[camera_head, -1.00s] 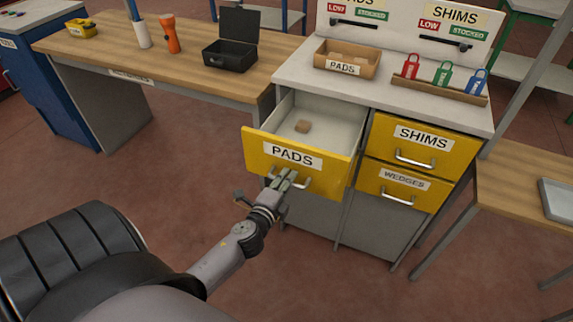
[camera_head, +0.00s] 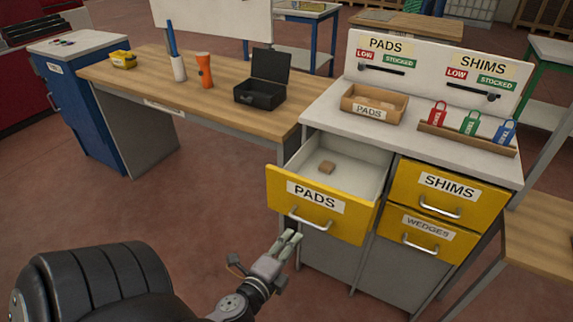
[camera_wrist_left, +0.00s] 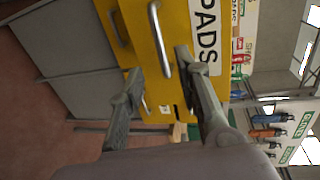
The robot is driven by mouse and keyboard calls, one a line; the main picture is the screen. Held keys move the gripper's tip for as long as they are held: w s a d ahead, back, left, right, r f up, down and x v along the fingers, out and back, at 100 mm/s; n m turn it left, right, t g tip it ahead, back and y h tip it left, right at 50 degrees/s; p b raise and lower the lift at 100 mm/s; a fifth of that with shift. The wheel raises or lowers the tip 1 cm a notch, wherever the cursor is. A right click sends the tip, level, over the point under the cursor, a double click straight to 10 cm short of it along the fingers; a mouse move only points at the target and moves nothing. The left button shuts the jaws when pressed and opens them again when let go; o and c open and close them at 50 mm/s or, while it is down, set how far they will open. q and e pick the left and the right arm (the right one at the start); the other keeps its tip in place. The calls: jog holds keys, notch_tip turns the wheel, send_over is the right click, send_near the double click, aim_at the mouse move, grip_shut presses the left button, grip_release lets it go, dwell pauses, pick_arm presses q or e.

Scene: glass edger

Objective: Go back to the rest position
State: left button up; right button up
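My left gripper (camera_head: 289,237) is in front of and below the handle (camera_head: 309,219) of the yellow PADS drawer (camera_head: 346,220). In the left wrist view, its two fingers (camera_wrist_left: 158,65) stand apart with nothing held between them, and the PADS drawer handle (camera_wrist_left: 160,38) is beyond them, clear of the fingers. My right gripper is in neither view.
The SHIMS drawer (camera_head: 462,205) and WEDGES drawer (camera_head: 457,244) are closed. A PADS bin (camera_head: 347,104) and several coloured tags stand on the cabinet top (camera_head: 325,115). A wooden bench (camera_head: 135,85) is at left. Open floor (camera_head: 190,215) lies left of the cabinet.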

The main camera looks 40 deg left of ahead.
pick_arm(q)
jog(key=shift+v, duration=0.85)
jog(key=s+d+f+n+g+h, duration=0.1)
jog(key=s+d+f+n+g, duration=0.15)
jog(key=f, duration=0.75)
jog(key=s+d+f+n+g+h, duration=0.1)
jog(key=s+d+f+n+g, duration=0.15)
jog(key=f, duration=0.75)
jog(key=s+d+f+n+g+h, duration=0.15)
jog(key=s+f, duration=0.25)
jog(key=f, duration=0.7)
jog(key=s+d+f+n+g, duration=0.1)
jog(key=s+f+n+g, duration=0.2)
jog(key=s+f, duration=0.4)
jog(key=s+d+f+n+g, duration=0.1)
jog(key=s+f+n+g, duration=0.2)
jog(key=s, duration=1.1)
notch_tip(320, 180, down, 5)
jog(key=shift+s+f+g, duration=0.15)
jog(key=shift+s+g, duration=0.2)
jog(key=shift+g, duration=0.6)
